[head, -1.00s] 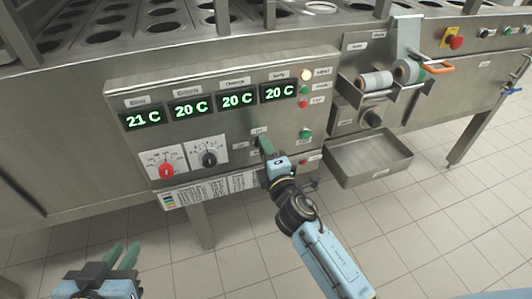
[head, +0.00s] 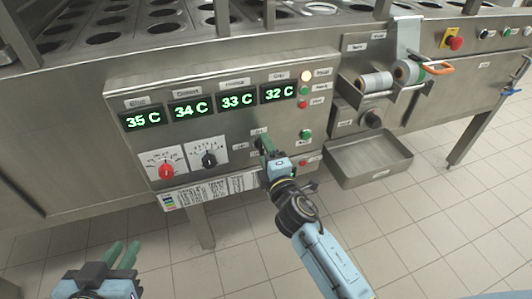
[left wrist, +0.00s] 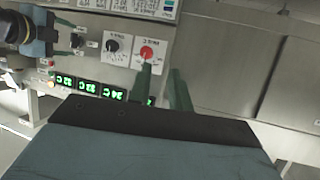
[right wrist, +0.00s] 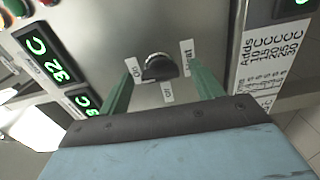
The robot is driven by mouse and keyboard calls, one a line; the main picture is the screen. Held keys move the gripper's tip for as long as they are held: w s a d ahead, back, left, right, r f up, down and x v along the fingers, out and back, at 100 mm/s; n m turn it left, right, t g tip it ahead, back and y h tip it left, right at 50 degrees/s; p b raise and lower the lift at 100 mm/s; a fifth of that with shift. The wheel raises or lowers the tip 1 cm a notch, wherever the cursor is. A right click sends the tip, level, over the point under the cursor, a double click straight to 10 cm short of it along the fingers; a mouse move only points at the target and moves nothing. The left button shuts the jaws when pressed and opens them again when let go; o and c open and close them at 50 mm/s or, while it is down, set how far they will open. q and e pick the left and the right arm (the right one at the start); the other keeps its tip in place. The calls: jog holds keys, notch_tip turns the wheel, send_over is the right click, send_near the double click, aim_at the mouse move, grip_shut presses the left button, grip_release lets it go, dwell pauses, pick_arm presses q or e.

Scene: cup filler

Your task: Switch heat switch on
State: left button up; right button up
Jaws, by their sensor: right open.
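The heat switch (right wrist: 160,68) is a dark rotary knob with a silver top edge on the steel panel, ringed by labels reading "On", "Off" and "Heat". In the right wrist view it sits between the two green fingers of my right gripper (head: 265,144), which is open with gaps at both sides. In the head view the gripper mostly covers the knob. My left gripper (head: 122,256) is open and empty, low at the left, away from the panel. Its fingers (left wrist: 162,82) also show apart in the left wrist view.
Four green displays (head: 210,107) read 35, 34, 33 and 32 C. Below them are a red knob (head: 166,171) and a black knob (head: 209,160). Indicator lights and buttons (head: 305,134) line the panel's right side. A steel tray (head: 370,158) juts out at the right.

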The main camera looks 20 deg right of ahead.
jog(key=shift+s, duration=0.1)
jog(key=shift+s, duration=0.35)
pick_arm(q)
jog(key=shift+s+a+f+g+y+p, duration=0.2)
jog(key=shift+s+f+g, duration=0.2)
jog(key=shift+f, duration=0.15)
jog(key=shift+s+a+f+g+y+p, duration=0.1)
jog(key=shift+s+a+f+g, duration=0.15)
jog(key=shift+f+g, duration=0.2)
pick_arm(e)
jog(key=s, duration=1.2)
jog(key=shift+s+d, duration=0.25)
